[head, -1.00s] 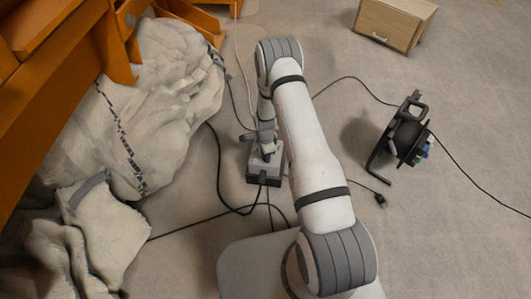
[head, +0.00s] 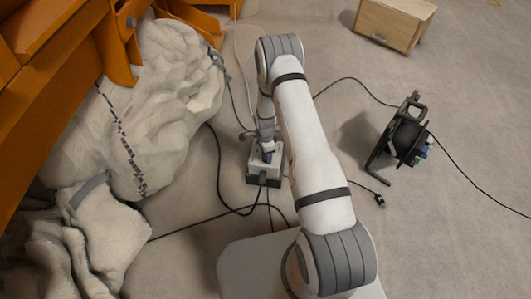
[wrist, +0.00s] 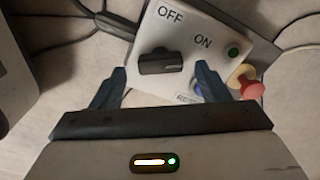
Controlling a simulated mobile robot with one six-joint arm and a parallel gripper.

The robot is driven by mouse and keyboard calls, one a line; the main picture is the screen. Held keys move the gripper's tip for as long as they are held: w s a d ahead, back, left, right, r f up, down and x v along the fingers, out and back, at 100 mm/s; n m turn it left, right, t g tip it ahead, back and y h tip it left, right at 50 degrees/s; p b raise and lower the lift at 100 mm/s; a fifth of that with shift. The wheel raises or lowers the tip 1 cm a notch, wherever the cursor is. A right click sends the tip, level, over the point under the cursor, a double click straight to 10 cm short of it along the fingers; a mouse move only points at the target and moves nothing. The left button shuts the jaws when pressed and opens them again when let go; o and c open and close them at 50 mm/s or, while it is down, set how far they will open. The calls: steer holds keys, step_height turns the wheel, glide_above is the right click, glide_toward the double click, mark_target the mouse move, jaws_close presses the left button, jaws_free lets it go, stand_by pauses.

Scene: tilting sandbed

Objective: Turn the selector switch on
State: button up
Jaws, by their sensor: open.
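The control box (head: 264,178) stands on the floor below my arm in the head view. In the wrist view its pale panel (wrist: 150,30) carries the labels OFF and ON. The black selector switch (wrist: 160,63) sits below those labels, its handle lying roughly across the picture. I cannot tell which label it points at. My gripper (wrist: 161,74) is open, with one blue-grey finger on each side of the switch and gaps visible at both sides. In the head view my gripper (head: 267,155) is over the box.
A green button or lamp (wrist: 233,50), a red knob on yellow (wrist: 247,87) and a blue button (wrist: 197,88) sit near the right finger. Black cables (head: 221,185) run around the box. A cable reel (head: 402,140) and wooden cabinet (head: 394,24) stand to the right.

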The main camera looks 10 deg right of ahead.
step_height(320, 180, up, 6)
steer(key=shift+r+p, duration=0.1)
steer(key=shift+p, duration=0.65)
steer(key=shift+r, duration=0.2)
steer(key=s+r+n+p, duration=0.15)
steer(key=r+p, duration=0.25)
steer(key=r, duration=0.9)
steer(key=s+r+n+t+p, duration=0.1)
steer(key=r+n+p, duration=0.25)
steer(key=r, duration=0.95)
steer(key=s+r+n+p, duration=0.2)
steer(key=r+p, duration=0.3)
steer(key=r, duration=0.8)
steer(key=s+r+n+p, duration=0.3)
steer(key=s+r+p, duration=0.1)
steer(key=s+r, duration=0.4)
steer(key=s+r+n+t+p, duration=0.1)
steer(key=s+r+n+p, duration=0.2)
steer(key=r, duration=1)
steer(key=s+r+n+p, duration=0.3)
steer(key=s+r+p, duration=0.4)
steer(key=s+r, duration=0.4)
steer(key=shift+s+r+n+t, duration=0.25)
steer(key=shift+s+n+t, duration=0.05)
steer(key=shift+s, duration=0.55)
